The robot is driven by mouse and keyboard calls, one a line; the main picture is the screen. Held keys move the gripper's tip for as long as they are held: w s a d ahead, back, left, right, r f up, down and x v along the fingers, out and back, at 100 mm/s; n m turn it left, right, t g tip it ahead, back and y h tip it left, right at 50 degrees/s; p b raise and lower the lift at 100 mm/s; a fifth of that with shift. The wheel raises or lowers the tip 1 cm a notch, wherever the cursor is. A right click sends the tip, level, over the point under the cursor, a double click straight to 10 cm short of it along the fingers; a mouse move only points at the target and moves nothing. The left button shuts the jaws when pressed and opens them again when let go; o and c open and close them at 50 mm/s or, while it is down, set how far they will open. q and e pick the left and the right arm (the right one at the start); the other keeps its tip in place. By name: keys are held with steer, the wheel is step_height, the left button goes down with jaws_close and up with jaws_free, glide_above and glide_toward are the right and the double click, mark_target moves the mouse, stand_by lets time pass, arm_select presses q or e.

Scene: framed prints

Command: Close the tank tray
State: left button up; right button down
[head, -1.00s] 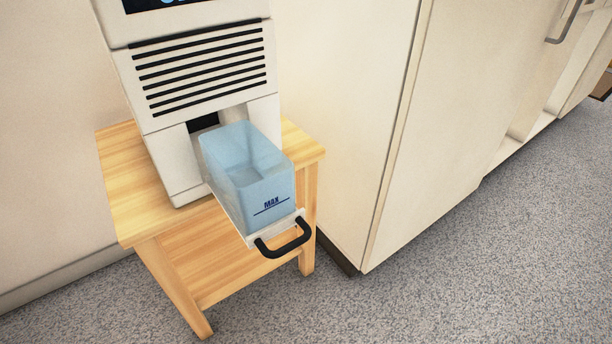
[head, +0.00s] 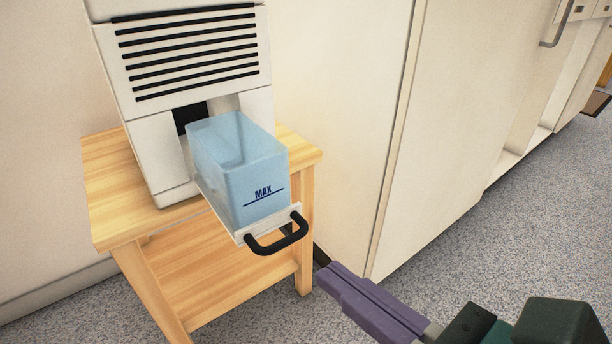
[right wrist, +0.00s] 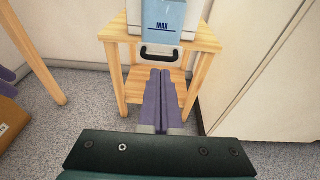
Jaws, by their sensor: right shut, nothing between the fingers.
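The tank tray (head: 236,236) is pulled out of the front of a white machine (head: 185,70) with dark vent slots. A translucent blue tank (head: 255,180) marked MAX sits on it. A black handle (head: 278,240) is on the tray's front. My right gripper (head: 322,272) is shut and empty, low and to the right of the handle, apart from it. In the right wrist view the purple fingers (right wrist: 160,75) are together, pointing toward the handle (right wrist: 158,51) beneath the tank (right wrist: 164,18). My left gripper is not in view in the head view.
The machine stands on a light wooden table (head: 112,200) with a lower shelf (head: 210,285). A tall cream cabinet (head: 345,110) stands close on the right. Grey speckled floor (head: 530,200) is open in front and to the right.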

mark_target(289, 242)
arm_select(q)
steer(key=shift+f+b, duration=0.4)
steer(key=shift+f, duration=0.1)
arm_select(e)
steer(key=x, duration=0.5)
steer(key=shift+w+a+f, duration=0.1)
steer(key=shift+w+a, duration=0.1)
steer(key=shift+a, duration=0.05)
steer(key=shift+w, duration=0.1)
